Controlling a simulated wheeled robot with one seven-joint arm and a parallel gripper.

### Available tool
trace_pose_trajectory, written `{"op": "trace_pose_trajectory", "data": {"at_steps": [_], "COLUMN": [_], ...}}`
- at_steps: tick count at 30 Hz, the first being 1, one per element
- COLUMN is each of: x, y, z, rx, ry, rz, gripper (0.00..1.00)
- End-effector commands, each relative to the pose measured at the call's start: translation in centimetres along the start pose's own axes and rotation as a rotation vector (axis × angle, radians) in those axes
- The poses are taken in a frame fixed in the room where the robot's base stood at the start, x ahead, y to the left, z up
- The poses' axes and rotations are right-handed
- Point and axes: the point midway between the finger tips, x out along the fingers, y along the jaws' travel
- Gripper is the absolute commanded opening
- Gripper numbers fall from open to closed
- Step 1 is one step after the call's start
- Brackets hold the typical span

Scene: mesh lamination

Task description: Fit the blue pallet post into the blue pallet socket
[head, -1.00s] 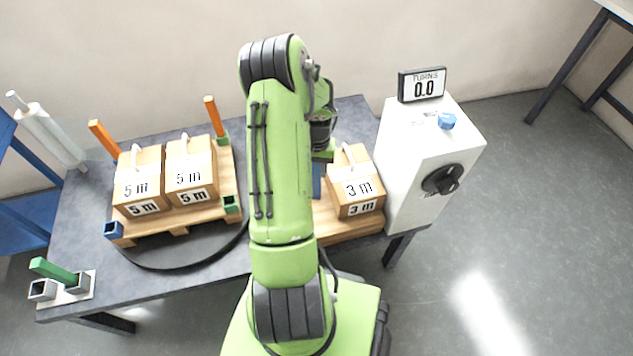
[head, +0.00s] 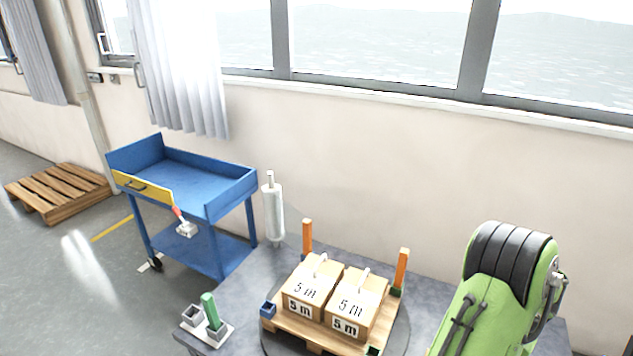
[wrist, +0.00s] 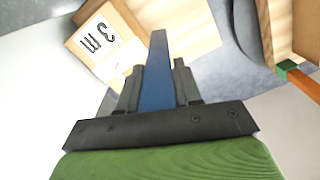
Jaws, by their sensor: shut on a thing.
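My gripper (wrist: 159,85) is shut on the blue pallet post (wrist: 157,70) in the wrist view, and the post sticks out past the fingertips. In the head view the gripper and the post are out of sight; only part of my green arm shows at the lower right. The blue pallet socket (head: 268,309) is at the front left corner of the wooden pallet (head: 300,336) on the turntable. It looks empty, and the post is apart from it.
Two 5 m boxes (head: 308,288) sit on the pallet, with orange posts (head: 402,268) at its back corners. A holder with a green post (head: 210,309) stands at the table's left. A white roll (head: 273,212) and blue cart (head: 205,180) are behind.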

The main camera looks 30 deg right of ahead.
Motion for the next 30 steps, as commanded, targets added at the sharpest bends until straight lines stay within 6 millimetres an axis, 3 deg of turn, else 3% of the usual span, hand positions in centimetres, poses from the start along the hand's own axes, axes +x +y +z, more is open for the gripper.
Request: {"op": "trace_pose_trajectory", "data": {"at_steps": [5,8,13,17,20,24,27,30], "x": [0.0,-0.1,-0.5,-0.7,-0.8,-1.1,-1.3,-1.4], "y": [-0.3,-2.2,-9.0,-15.5,-20.9,-27.8,-31.6,-34.2], "z": [0.0,0.2,1.6,4.2,7.5,14.0,19.6,25.2], "rx": [-0.008,-0.055,-0.231,-0.409,-0.571,-0.816,-0.992,-1.157], "ry": [0.000,0.000,-0.001,-0.002,-0.003,-0.004,-0.003,-0.003], "rz": [-0.001,-0.001,-0.002,-0.002,-0.001,0.000,0.001,0.002], "gripper": [0.00,0.00,0.00,0.00,0.00,0.00,0.00,0.00]}}
